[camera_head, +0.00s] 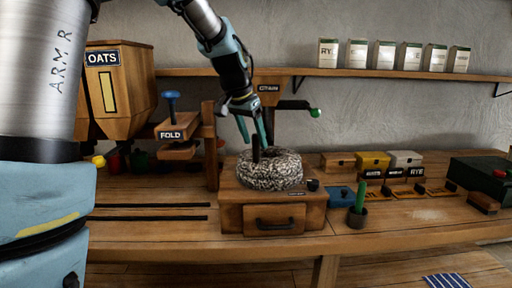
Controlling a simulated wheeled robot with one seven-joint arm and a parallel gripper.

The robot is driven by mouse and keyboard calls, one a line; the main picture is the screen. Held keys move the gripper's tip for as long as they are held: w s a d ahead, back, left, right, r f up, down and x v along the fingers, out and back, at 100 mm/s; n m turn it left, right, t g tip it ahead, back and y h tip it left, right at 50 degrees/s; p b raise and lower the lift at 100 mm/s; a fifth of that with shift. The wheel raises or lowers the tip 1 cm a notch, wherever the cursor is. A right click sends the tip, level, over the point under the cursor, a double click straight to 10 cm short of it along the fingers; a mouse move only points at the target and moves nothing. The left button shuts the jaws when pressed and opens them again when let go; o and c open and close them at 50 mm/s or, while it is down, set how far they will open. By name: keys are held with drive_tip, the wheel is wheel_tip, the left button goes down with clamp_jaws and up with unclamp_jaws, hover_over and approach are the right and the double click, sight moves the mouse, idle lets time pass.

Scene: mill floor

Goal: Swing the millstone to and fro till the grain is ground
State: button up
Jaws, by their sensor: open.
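The speckled grey millstone (269,171) lies on a wooden mill box with a drawer (272,219) on the bench. A dark upright peg (256,149) stands at the left part of the stone. My gripper (256,138) points down over the stone, its fingers open around or just beside the peg; I cannot tell which. No grain shows on or around the stone. The drawer front is shut, so its inside is hidden.
A green-knobbed lever (314,113) sticks out behind the stone. The OATS hopper (120,89) and the FOLD press (178,128) stand to the left. A blue box (341,196), a cup with a green stick (357,216) and small labelled boxes (373,163) are to the right.

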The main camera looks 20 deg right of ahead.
drive_tip(key=b+v, duration=0.1)
drive_tip(key=v, duration=0.7)
idle(0.5)
drive_tip(key=s+a+f+n+y, duration=0.15)
drive_tip(key=a+f+n, duration=0.45)
drive_tip(key=a+f, duration=0.9)
drive_tip(key=s+a+f+n+y, duration=0.1)
drive_tip(key=s+a+f+n, duration=0.1)
drive_tip(key=a, duration=0.5)
drive_tip(key=s+a+f+n+y, duration=0.1)
drive_tip(key=s+a+f+n, duration=0.1)
drive_tip(key=s+a+f, duration=0.3)
drive_tip(key=shift+s+a+f+n+g, duration=0.15)
drive_tip(key=shift+s+a+n+g, duration=0.25)
drive_tip(key=shift+s+a, duration=0.75)
